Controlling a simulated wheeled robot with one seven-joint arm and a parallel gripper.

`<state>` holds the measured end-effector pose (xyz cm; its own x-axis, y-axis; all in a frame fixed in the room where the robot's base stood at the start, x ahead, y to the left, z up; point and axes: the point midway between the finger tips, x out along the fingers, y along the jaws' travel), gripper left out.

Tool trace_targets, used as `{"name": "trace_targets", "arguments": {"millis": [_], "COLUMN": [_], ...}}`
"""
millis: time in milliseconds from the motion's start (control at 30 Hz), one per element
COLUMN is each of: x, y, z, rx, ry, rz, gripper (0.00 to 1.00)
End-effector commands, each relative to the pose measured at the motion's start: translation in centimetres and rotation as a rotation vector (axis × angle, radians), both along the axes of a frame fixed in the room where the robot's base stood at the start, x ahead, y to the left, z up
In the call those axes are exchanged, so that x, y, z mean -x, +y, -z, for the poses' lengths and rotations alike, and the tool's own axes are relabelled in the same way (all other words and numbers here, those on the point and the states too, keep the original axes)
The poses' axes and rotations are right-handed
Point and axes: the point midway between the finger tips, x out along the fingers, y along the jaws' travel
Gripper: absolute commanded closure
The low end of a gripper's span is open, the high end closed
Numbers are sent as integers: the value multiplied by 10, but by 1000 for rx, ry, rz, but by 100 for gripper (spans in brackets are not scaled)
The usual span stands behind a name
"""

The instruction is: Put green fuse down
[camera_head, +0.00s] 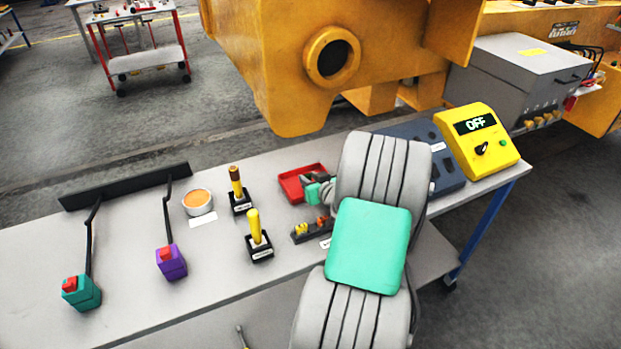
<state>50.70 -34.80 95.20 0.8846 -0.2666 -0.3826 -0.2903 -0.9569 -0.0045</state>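My grey arm with a teal panel reaches over the workbench (215,262) from the lower right. Its forearm hides part of the bench. My gripper (318,192) shows only in part at the left edge of the arm, over or beside a small red tray (290,186). Teal and dark grey parts show there. I cannot tell whether the teal is a green fuse or part of the gripper, nor whether the fingers are shut. No green fuse can be clearly made out. A black block (301,236) with small yellow and orange pieces lies just in front of the tray.
Two black stands hold upright rods, one brown-orange (235,180), one yellow (254,227). An orange-topped tin (198,203), a purple box (171,262) and a teal box (82,293) stand to the left. A yellow "OFF" unit (478,145) stands at the right end. A yellow machine (290,60) looms behind.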

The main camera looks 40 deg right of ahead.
Motion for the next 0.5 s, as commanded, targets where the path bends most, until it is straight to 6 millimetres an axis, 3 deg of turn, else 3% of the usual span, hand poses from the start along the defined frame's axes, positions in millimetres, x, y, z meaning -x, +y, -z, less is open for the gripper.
{"name": "trace_targets", "arguments": {"millis": [267,500], "x": [0,0], "y": [0,0], "z": [0,-1], "rx": [0,0], "ry": [1,1], "rz": [0,0], "gripper": [52,52]}}
